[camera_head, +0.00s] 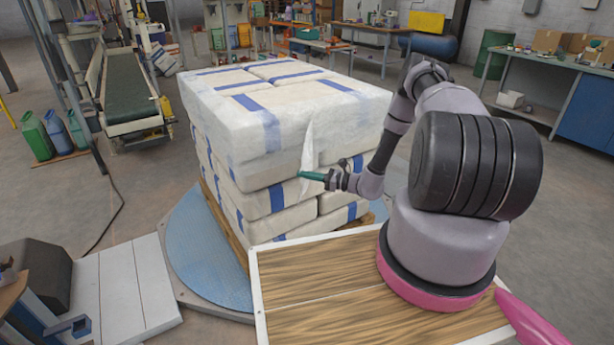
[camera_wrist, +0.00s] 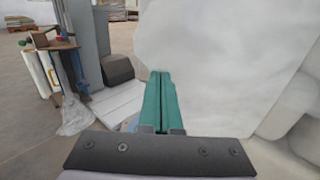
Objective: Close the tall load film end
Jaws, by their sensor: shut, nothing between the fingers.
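The tall load (camera_head: 268,140) is a stack of white sacks with blue bands, wrapped in clear film, on a wooden pallet (camera_head: 228,229). A loose whitish film end (camera_head: 308,150) hangs down the near side of the load. My gripper (camera_head: 303,174), with green fingers, is at the lower part of this film end, in front of the load. In the wrist view the green fingers (camera_wrist: 160,100) are together with nothing between them. A pale sheet-like surface (camera_wrist: 220,60) fills the view beyond them. I cannot tell whether the fingertips touch the film.
The pallet stands on a round blue turntable (camera_head: 205,262). A wooden-topped surface (camera_head: 330,285) lies in front. A conveyor (camera_head: 127,88) and canisters (camera_head: 33,137) are at left, a workbench (camera_head: 545,85) at right. Open floor lies between the load and workbench.

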